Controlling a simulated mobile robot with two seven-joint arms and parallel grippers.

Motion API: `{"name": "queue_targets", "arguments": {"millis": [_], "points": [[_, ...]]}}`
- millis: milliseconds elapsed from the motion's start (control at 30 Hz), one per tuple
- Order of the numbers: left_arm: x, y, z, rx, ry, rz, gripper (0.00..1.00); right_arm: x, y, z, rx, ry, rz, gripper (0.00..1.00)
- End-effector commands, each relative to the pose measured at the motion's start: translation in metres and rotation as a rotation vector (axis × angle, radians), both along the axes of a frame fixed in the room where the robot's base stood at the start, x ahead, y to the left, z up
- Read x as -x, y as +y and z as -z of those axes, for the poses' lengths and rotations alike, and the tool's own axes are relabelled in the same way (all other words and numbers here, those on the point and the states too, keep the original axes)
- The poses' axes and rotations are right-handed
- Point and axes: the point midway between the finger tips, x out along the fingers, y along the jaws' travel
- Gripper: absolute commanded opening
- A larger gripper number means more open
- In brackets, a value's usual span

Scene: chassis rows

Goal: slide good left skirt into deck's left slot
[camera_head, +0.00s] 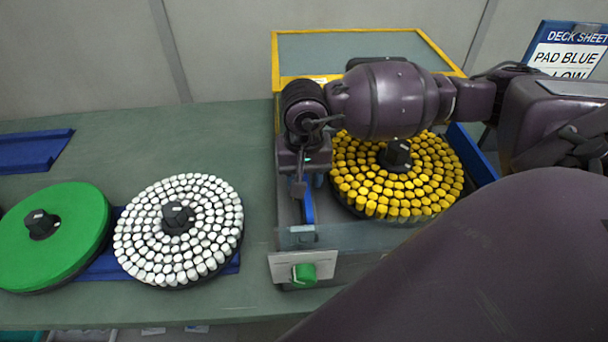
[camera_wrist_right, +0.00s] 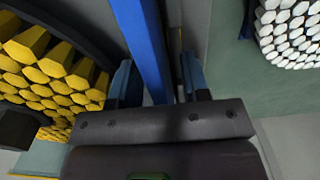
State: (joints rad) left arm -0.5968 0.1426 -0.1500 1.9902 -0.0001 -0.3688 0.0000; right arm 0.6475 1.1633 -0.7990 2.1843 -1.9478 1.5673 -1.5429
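The blue left skirt (camera_head: 308,208) is a narrow strip along the left side of the deck (camera_head: 345,240), beside the yellow-studded disc. Its lower end is near the deck's front left corner. My right gripper (camera_head: 305,184) points down over it. In the right wrist view the skirt (camera_wrist_right: 146,45) runs between the two fingers of my right gripper (camera_wrist_right: 160,80), which stand apart with a narrow dark gap on its right side. The slot itself is hidden by the gripper and skirt. Another blue skirt (camera_head: 472,150) lies along the deck's right side. My left gripper is out of view.
The yellow-studded disc (camera_head: 400,180) sits on the deck. A blue tray (camera_head: 35,150) lies at the far left. A green knob (camera_head: 304,274) is on the deck's front.

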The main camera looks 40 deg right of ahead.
Motion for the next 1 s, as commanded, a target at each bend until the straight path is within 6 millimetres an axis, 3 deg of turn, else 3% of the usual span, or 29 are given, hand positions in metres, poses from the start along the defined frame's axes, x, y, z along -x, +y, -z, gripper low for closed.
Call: {"name": "queue_targets", "arguments": {"millis": [400, 800, 1000], "points": [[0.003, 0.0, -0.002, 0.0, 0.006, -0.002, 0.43, 0.0, 0.0, -0.003, 0.0, -0.001, 0.0, 0.42], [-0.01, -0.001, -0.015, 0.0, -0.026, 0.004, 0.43, -0.001, 0.0, -0.078, 0.001, -0.004, 0.0, 0.42], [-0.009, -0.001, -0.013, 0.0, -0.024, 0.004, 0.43, 0.0, 0.0, -0.101, 0.001, -0.002, 0.0, 0.42]]}}
